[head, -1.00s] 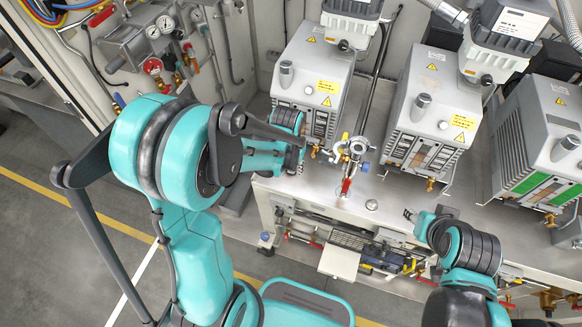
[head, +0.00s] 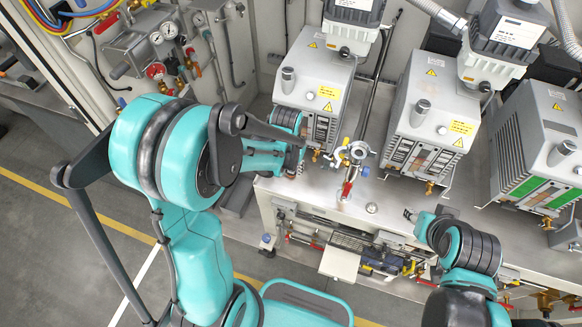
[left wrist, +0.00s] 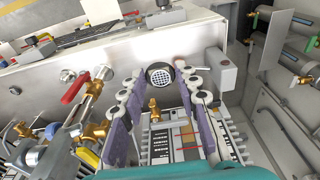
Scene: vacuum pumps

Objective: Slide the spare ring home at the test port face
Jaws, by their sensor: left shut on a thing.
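My left gripper (head: 296,163) is low in front of the left pump, beside the test port fitting (head: 359,150) and apart from it. In the left wrist view its two fingers (left wrist: 160,82) are shut on a small dark ring with a mesh centre (left wrist: 160,75), which looks like the spare ring. The ring is at the fingertips, face toward the camera. The port's grey metal fitting (left wrist: 58,152) is at the lower left of that view; I cannot make out its face clearly. My right gripper (head: 410,214) is over the bench's front edge, too small to read its jaws.
A red-handled valve (head: 346,188) stands by the port. The left pump (head: 312,80), middle pump (head: 432,120) and right pump (head: 535,140) stand behind. A round fitting (head: 372,208) sits on the bench top. Bare bench (head: 325,190) lies left of the valve.

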